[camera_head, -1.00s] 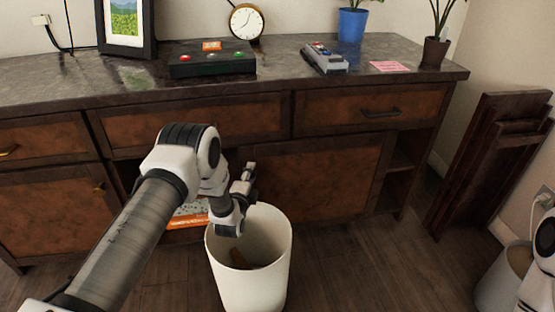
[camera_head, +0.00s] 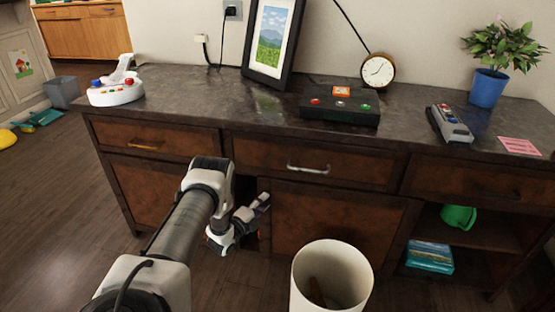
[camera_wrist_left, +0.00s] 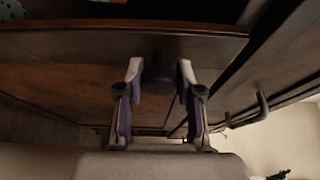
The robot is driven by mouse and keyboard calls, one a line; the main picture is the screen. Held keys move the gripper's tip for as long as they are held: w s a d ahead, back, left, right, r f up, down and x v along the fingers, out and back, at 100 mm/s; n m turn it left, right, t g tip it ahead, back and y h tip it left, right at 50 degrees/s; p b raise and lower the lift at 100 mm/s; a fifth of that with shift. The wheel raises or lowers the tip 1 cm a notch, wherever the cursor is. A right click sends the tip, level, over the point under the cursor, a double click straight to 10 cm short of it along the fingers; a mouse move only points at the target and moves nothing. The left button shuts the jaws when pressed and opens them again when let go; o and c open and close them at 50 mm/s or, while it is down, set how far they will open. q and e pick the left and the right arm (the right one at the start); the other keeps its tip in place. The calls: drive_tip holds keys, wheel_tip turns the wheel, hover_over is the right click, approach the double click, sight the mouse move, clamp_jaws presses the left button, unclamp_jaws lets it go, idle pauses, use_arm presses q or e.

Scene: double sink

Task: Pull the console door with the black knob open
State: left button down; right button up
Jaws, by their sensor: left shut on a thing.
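The console door (camera_head: 335,222) is a brown panel with a dark frame, under the middle drawer. A narrow dark gap shows at its left edge, and an open shelf shows to its right. My left gripper (camera_head: 264,199) is at the door's left edge. In the wrist view its two fingers (camera_wrist_left: 160,72) are shut around the dark knob (camera_wrist_left: 160,82) on the door face (camera_wrist_left: 80,72). The knob is blurred there and hidden in the head view. My right gripper is not in view.
A white bin (camera_head: 345,255) stands on the floor close in front of the door. The drawer above has a silver handle (camera_head: 308,169). The open shelves hold a green cup (camera_head: 459,217) and blue books (camera_head: 430,257). Open floor lies at left.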

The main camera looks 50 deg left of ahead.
use_arm(q)
drive_tip(key=shift+s+a+r, duration=0.15)
drive_tip(key=shift+s+a, duration=0.05)
drive_tip(key=shift+a, duration=0.25)
drive_tip(key=c, duration=0.7)
unclamp_jaws()
drive_tip(key=shift+s, duration=0.1)
drive_tip(key=v, duration=1.1)
drive_tip(key=shift+s, duration=0.35)
